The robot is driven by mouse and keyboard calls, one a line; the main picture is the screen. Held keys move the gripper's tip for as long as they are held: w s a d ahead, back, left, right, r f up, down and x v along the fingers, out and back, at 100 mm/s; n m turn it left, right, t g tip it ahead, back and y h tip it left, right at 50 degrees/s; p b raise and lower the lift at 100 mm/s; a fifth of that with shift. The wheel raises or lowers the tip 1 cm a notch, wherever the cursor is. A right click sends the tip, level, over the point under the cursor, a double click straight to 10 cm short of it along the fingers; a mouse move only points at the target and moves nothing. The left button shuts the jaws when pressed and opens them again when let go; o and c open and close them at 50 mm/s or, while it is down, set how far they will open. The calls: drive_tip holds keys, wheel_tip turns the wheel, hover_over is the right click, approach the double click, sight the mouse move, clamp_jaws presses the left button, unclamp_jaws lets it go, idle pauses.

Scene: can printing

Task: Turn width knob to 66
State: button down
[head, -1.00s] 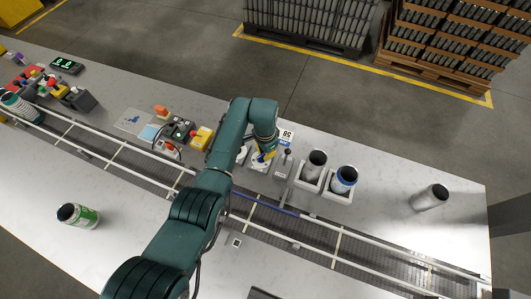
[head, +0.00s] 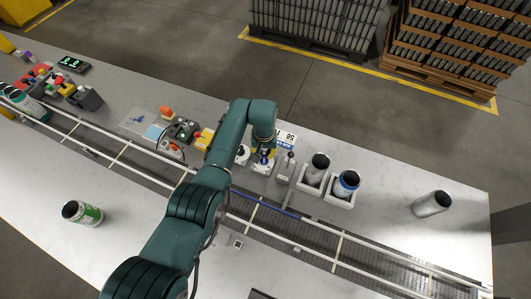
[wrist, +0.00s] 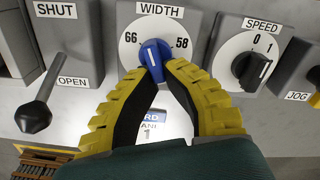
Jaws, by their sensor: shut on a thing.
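The blue width knob (wrist: 153,57) sits on a white dial plate marked WIDTH, with 66 on the left and 58 on the right. Its white line points roughly upward, between the two numbers, leaning slightly left. My gripper (wrist: 155,72), with yellow and black fingers, is shut on the knob, one finger on each side of its lower part. In the head view my gripper (head: 262,160) is over the row of controls behind the conveyor, and the arm hides part of that row.
In the wrist view, a black lever (wrist: 36,112) between SHUT and OPEN is left of the knob. A black SPEED knob (wrist: 251,68) is close on the right. In the head view, cans stand in white holders (head: 327,192) right of my gripper. The conveyor (head: 300,228) runs in front.

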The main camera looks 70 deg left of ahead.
drive_tip(key=n, duration=0.3)
drive_tip(key=shift+s+f+n, duration=0.1)
drive_tip(key=shift+s+n, duration=0.2)
drive_tip(key=shift+s, duration=0.05)
drive_tip(key=shift+s+n+p, duration=0.15)
drive_tip(key=shift+n+p, duration=0.15)
drive_tip(key=shift+n, duration=0.65)
drive_tip(key=shift+s+n+p, duration=0.1)
drive_tip(key=shift+n+p, duration=0.15)
drive_tip(key=shift+n, duration=0.7)
drive_tip(key=c, duration=1.1)
unclamp_jaws()
wheel_tip(320, 180, up, 12)
drive_tip(key=shift+r, duration=0.1)
